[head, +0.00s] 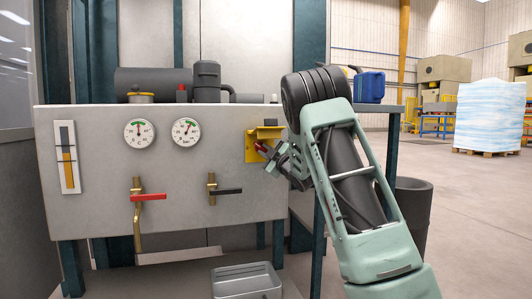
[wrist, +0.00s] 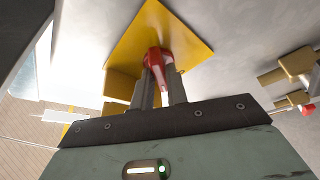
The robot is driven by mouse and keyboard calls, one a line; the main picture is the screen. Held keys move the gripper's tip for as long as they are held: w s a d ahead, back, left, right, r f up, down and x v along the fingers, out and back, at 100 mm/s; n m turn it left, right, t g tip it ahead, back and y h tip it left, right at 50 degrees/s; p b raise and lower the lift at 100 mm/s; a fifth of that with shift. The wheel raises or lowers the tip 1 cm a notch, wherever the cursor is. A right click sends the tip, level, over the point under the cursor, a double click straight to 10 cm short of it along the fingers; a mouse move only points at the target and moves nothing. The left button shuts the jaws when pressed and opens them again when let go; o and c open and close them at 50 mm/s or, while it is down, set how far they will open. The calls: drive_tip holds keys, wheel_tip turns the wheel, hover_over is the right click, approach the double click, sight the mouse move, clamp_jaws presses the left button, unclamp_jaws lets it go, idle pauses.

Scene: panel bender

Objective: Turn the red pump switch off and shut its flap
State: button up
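The red pump switch (wrist: 156,60) sits on a yellow plate (wrist: 190,42) on the grey panel. In the head view the switch (head: 260,146) shows only as a small red patch behind my gripper's tip. My gripper (wrist: 160,85) has one finger on each side of the red handle, close against it, and looks shut on it. The yellow flap (head: 266,131) stands out from the top of the plate, open. In the wrist view a yellow part (wrist: 122,86) left of the fingers looks like this flap. The fingertips hide part of the switch handle.
Two round gauges (head: 140,131), a red-handled valve (head: 150,197) and a black-handled valve (head: 227,191) are on the panel to the left. A blue canister (head: 370,87) stands at the right. A metal tray (head: 245,280) is below. Open floor lies to the right.

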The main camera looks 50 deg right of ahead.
drive_tip(key=o, duration=0.3)
drive_tip(key=shift+s, duration=0.2)
drive_tip(key=p+v, duration=0.4)
drive_tip(key=v, duration=1.3)
drive_tip(key=shift+f, duration=0.2)
drive_tip(key=shift+a, duration=0.1)
